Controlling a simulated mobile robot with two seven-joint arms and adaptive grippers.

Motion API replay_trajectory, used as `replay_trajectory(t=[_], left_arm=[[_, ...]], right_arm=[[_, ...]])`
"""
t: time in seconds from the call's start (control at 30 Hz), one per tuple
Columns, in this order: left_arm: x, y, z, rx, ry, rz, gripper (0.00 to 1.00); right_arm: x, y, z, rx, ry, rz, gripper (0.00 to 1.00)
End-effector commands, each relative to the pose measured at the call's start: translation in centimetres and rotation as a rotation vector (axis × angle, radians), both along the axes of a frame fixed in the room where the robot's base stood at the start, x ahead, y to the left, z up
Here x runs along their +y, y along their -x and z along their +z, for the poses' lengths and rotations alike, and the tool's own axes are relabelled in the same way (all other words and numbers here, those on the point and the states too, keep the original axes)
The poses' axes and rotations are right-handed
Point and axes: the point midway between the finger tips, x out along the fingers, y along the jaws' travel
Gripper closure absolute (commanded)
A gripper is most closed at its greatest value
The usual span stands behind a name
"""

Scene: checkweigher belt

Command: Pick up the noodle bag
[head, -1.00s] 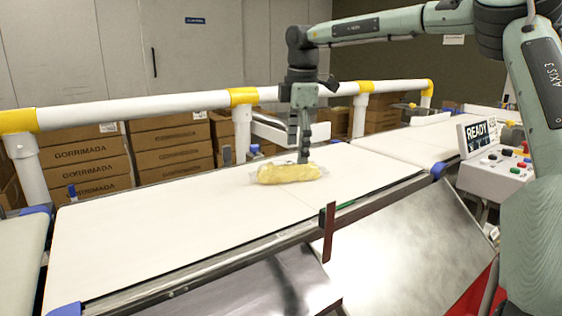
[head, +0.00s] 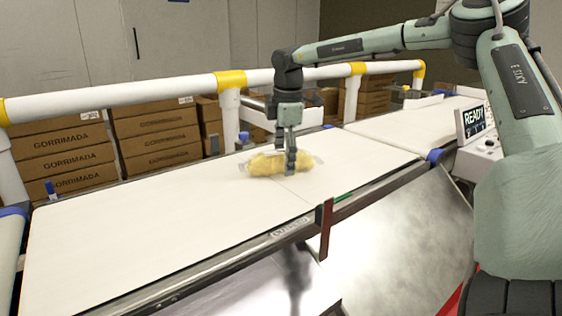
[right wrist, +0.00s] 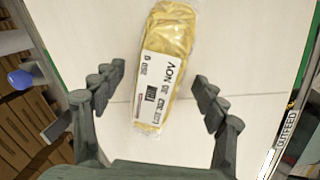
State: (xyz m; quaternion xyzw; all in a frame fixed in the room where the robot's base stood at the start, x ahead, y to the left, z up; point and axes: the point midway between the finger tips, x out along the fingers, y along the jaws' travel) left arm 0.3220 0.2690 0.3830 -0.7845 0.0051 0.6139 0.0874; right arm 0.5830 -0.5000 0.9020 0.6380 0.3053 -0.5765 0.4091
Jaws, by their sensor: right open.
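The noodle bag (head: 266,163) is a clear pack of yellow noodles lying on the white belt (head: 150,220). In the right wrist view the bag (right wrist: 178,38) shows a white printed label, and its near end reaches between my open fingers. My right gripper (head: 291,168) is open, down at the right part of the bag in the head view, and hides some of it. In the right wrist view the right gripper (right wrist: 160,92) has a finger on each side of the bag, with a gap on both sides. My left gripper is not in view.
A white guard rail with yellow joints (head: 231,80) runs behind the belt, with stacked brown cartons (head: 70,160) beyond. A dark red upright plate (head: 325,228) stands at the belt's front edge. A READY display (head: 474,122) is at the right.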

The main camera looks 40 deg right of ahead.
Motion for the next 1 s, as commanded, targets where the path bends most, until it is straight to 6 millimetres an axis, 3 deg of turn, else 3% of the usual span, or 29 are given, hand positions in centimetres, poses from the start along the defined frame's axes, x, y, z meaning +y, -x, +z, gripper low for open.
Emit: replay_trajectory(t=[0.2,0.77,1.0], left_arm=[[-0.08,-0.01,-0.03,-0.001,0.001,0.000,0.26],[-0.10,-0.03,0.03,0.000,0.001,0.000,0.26],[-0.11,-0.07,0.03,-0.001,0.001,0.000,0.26]], right_arm=[[0.00,-0.04,-0.06,-0.001,0.000,0.000,0.28],[0.00,-0.07,0.05,-0.002,0.001,0.000,0.96],[-0.01,-0.08,0.25,-0.003,0.001,0.000,0.97]])
